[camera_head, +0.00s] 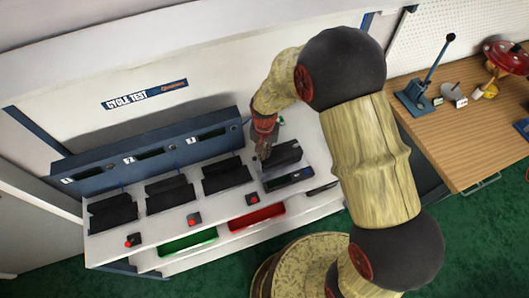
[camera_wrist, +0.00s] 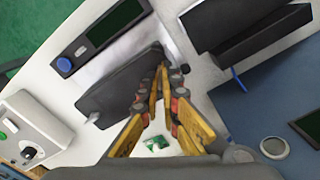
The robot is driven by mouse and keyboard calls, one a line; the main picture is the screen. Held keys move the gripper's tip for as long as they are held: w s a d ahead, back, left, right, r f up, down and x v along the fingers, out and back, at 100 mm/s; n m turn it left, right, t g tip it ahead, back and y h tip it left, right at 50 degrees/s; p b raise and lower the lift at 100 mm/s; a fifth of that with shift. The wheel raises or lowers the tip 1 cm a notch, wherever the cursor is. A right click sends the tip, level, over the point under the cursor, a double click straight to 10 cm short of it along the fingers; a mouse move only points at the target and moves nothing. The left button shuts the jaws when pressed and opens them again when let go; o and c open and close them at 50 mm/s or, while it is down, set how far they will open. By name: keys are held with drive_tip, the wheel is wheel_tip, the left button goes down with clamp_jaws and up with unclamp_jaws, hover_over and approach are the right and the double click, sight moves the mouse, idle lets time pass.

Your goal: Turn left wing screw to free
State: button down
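My gripper (camera_head: 264,150) points down at the left end of a dark, wedge-shaped unit (camera_head: 285,152) on the white bench. In the wrist view, my gripper's yellow fingers (camera_wrist: 160,78) converge over the same dark unit (camera_wrist: 120,88), their tips close together with a narrow gap. I cannot tell whether they grip anything there.
A box with a dark display (camera_head: 288,180) lies in front of the unit. Several dark stands, a blue numbered panel (camera_head: 150,153) and red buttons fill the bench to the left. Green (camera_head: 188,243) and red (camera_head: 257,217) trays sit below. A wooden table (camera_head: 465,145) stands right.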

drive_tip(key=n, duration=0.6)
drive_tip(key=shift+w, duration=0.1)
idle(0.6)
drive_tip(key=c, duration=2.1)
unclamp_jaws()
drive_tip(key=shift+o, duration=0.3)
wheel_tip(320, 180, up, 12)
